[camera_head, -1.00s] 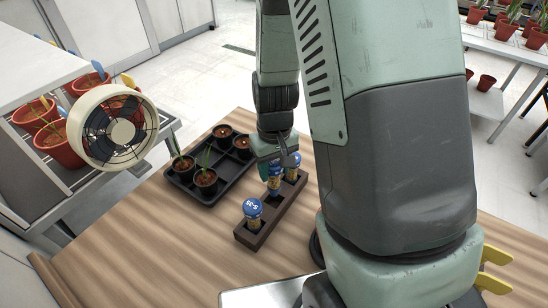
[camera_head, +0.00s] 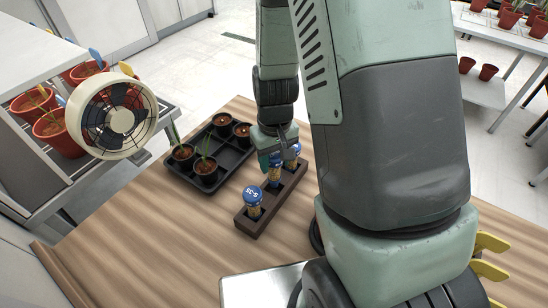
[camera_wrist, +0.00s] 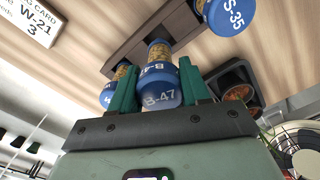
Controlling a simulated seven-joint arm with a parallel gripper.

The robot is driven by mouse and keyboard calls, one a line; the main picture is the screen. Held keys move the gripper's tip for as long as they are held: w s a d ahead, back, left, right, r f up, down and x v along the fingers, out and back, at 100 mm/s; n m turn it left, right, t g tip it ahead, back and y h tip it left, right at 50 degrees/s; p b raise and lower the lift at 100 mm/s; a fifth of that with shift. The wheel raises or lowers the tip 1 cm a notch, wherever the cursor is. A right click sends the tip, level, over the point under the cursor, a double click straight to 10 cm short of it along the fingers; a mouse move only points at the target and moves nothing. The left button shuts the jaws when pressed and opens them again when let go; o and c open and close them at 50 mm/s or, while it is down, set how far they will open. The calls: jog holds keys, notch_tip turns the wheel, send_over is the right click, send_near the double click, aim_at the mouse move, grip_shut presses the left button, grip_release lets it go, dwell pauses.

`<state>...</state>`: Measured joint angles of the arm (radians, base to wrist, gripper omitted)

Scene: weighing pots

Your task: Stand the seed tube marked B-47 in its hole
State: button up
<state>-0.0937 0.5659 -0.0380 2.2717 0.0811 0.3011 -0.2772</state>
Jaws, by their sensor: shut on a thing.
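The tube marked B-47 (camera_wrist: 160,92) has a blue cap and a gold-speckled body. My gripper (camera_wrist: 160,85) is shut on its cap, with a green finger on each side. In the head view my gripper (camera_head: 277,152) is over the dark rack (camera_head: 247,226), and the tube (camera_head: 275,171) looks about upright. Its lower end is at the rack's middle hole; I cannot tell how far in it is. A blue-capped tube marked S-35 (camera_head: 253,195) stands in the near end of the rack. Another blue-capped tube (camera_wrist: 107,95) stands at the far end, partly hidden by my gripper.
A black tray (camera_head: 205,190) with several small pots lies left of the rack. A fan (camera_head: 112,115) stands at the left. A card reading W-21 (camera_wrist: 32,20) shows in the wrist view. The wooden table (camera_head: 150,250) is clear at the front left.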

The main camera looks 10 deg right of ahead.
aim_at(274, 171)
jog(key=shift+f, duration=0.3)
jog(key=shift+f, duration=1.95)
jog(key=o, duration=1)
jog(key=shift+o, duration=0.3)
jog(key=o, duration=0.4)
